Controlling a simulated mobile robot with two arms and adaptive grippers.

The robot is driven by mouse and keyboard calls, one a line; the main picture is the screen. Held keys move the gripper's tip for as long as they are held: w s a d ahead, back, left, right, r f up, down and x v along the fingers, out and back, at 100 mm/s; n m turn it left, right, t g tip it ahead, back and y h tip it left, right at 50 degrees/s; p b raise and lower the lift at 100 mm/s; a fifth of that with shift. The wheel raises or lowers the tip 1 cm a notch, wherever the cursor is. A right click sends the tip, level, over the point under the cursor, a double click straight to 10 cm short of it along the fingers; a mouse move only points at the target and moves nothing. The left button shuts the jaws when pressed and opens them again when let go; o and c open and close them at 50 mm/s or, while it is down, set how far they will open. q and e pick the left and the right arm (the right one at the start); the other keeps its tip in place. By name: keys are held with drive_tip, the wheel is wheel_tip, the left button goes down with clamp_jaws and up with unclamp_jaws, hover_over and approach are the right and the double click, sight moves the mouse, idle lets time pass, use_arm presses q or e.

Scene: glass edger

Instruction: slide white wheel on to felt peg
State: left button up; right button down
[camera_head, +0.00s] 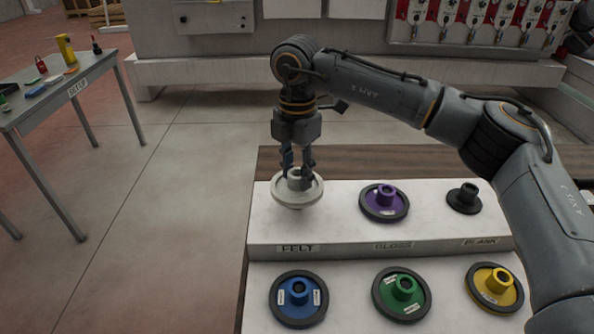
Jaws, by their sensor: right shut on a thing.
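A white wheel (284,193) is at the left end of the raised rear step, above the label reading FELT (298,247). My right gripper (298,177) points down and is shut on the wheel's raised hub. The wheel looks roughly level and close over the step; I cannot tell whether it touches down. The felt peg is hidden under the wheel and gripper. My left gripper is not in view.
Blue (298,298), green (402,294) and yellow (495,289) wheels lie in front. A side table (58,97) with small items stands left, across open floor.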

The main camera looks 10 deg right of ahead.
sight(297, 189)
drive_tip(key=shift+f, duration=0.1)
idle(0.3)
drive_tip(key=shift+f+b, duration=0.35)
drive_tip(key=shift+f+b, duration=1.45)
drive_tip(key=shift+f, duration=0.5)
drive_tip(key=c, duration=0.8)
unclamp_jaws()
drive_tip(key=shift+o, duration=0.2)
wheel_tip(297, 189, up, 12)
drive_tip(key=shift+r, duration=0.15)
